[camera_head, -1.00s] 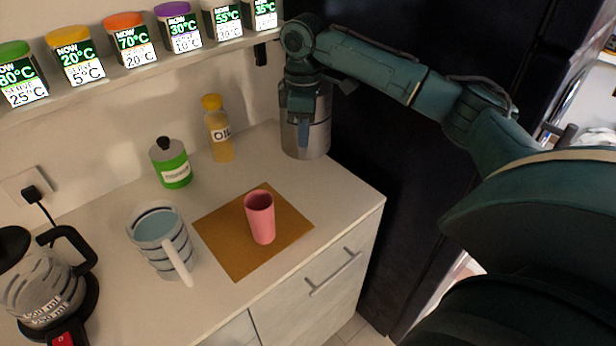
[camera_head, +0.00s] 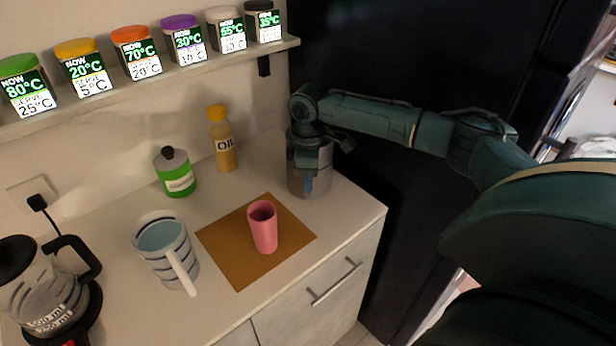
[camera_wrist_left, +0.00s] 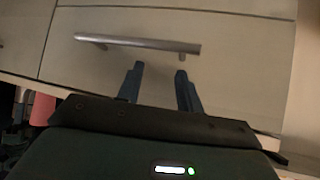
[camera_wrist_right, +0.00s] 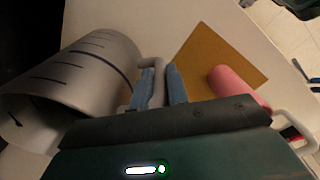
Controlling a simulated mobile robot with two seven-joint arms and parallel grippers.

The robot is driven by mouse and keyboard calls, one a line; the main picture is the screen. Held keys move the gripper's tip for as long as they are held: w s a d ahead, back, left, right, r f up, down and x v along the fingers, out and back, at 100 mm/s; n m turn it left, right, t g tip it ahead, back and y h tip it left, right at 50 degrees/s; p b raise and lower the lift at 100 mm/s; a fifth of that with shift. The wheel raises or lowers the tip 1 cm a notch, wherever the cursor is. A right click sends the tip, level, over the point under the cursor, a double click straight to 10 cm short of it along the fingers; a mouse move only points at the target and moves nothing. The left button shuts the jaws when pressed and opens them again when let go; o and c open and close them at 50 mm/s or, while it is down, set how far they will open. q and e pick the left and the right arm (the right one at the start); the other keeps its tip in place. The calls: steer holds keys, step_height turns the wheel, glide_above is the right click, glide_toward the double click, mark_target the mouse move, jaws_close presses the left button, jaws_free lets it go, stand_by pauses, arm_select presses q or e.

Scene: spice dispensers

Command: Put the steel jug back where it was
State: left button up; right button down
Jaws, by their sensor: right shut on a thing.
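The steel jug (camera_head: 309,168) is a grey metal cylinder at the back right of the counter, upright, near the dark cabinet side. I cannot tell whether its base touches the counter. In the right wrist view the fingers of my right gripper (camera_wrist_right: 161,85) are closed on the handle of the jug (camera_wrist_right: 75,80), whose body with dark marks lies to the left. My left gripper (camera_wrist_left: 160,82) shows only in the left wrist view, fingers apart and empty, in front of a drawer handle.
A pink cup (camera_head: 263,230) stands on the brown mat (camera_head: 232,265). A shelf (camera_head: 150,82) of spice dispensers hangs above.

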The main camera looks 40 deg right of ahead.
steer(key=c, duration=1.8)
jaws_free()
steer(key=shift+f, duration=0.1)
steer(key=o, duration=0.4)
steer(key=shift+o, duration=0.2)
step_height(320, 180, up, 12)
steer(key=shift+r, duration=0.15)
steer(key=shift+s, duration=0.15)
